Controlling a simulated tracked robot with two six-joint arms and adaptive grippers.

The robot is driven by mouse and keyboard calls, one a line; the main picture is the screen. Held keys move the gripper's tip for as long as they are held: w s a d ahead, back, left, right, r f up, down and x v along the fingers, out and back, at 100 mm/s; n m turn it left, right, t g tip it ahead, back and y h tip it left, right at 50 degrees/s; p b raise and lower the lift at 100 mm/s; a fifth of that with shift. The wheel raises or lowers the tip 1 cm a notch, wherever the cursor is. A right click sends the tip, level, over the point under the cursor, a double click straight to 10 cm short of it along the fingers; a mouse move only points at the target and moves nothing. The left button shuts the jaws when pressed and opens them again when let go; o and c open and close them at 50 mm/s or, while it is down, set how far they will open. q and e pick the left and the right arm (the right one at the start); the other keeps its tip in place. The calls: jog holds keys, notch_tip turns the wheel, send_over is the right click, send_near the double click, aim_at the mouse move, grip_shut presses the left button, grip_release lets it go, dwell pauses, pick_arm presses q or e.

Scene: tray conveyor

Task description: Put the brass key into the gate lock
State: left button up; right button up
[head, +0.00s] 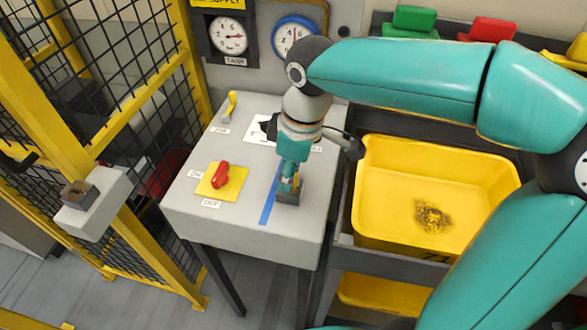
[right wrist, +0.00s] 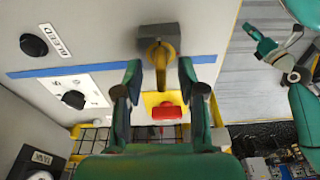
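The brass key (right wrist: 158,52) sits upright in a dark grey block (right wrist: 160,35) on the console top; its brass head shows in the right wrist view. My right gripper (head: 290,182) is over this block in the head view and mostly hides the key. In the right wrist view its two fingers (right wrist: 159,72) are apart, one on each side of the key's head, with gaps visible. The gate lock (head: 80,192) is a small dark box with a brownish top on a grey ledge of the yellow gate. My left gripper (right wrist: 272,38) shows only in the right wrist view, its fingers spread and empty.
The grey console (head: 185,208) carries a red switch (head: 220,175) on a yellow plate, a blue stripe and a yellow-handled lever (head: 230,104). A yellow bin (head: 390,215) stands to the right. The yellow gate with black mesh (head: 110,80) is at the left.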

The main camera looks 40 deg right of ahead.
jog(key=shift+f, duration=0.1)
grip_shut()
jog(key=shift+r, duration=0.2)
jog(key=shift+r+p, duration=1.5)
jog(key=shift+r, duration=0.15)
jog(key=shift+r+p, duration=1.9)
jog(key=shift+r, duration=0.15)
jog(key=shift+f, duration=0.1)
